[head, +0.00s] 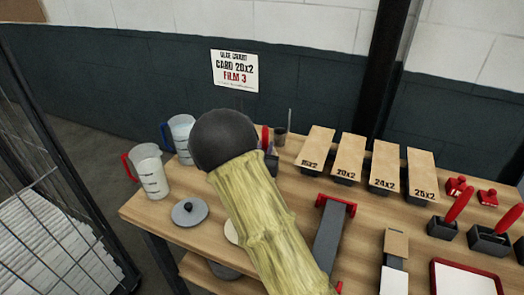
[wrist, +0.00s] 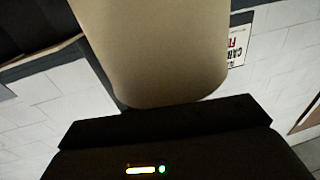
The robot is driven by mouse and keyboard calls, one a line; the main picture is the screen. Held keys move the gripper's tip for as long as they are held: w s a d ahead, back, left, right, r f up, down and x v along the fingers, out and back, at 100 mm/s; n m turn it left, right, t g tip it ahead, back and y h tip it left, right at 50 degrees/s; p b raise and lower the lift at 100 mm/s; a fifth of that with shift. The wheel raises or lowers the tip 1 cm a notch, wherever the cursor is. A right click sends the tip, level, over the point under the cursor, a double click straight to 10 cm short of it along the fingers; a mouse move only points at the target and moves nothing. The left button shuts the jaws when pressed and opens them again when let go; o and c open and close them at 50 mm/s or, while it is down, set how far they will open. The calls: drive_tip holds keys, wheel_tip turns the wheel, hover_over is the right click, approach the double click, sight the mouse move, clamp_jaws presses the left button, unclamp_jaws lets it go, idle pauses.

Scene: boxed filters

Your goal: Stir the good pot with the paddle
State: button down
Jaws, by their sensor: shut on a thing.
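In the wrist view, my gripper (wrist: 165,112) is a dark bar with small lit lamps below it. A broad beige thing with a rounded end (wrist: 155,50) is right against it. I cannot tell from its shape whether it is the paddle. My gripper does not show clearly in the head view. Two clear pots with dark scale marks are at the left of the table: one with a red handle (head: 152,178) and one with a blue handle (head: 182,132). A grey lid with a black knob (head: 189,211) lies in front of them. I cannot tell which pot is good.
Labelled boards (head: 350,158) stand along the back of the wooden table (head: 160,228). Red-handled tools (head: 458,205) stand in dark holders at right. A wire cage (head: 50,170) stands left. The near foreground hides the table's middle.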

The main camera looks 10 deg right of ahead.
drive_tip(key=shift+w, duration=0.1)
drive_tip(key=shift+w+a, duration=0.25)
drive_tip(key=shift+w, duration=0.2)
drive_tip(key=shift+a, duration=0.1)
drive_tip(key=shift+w+a, duration=0.1)
drive_tip(key=shift+a, duration=0.35)
drive_tip(key=shift+s+a, duration=0.3)
drive_tip(key=shift+a, duration=0.15)
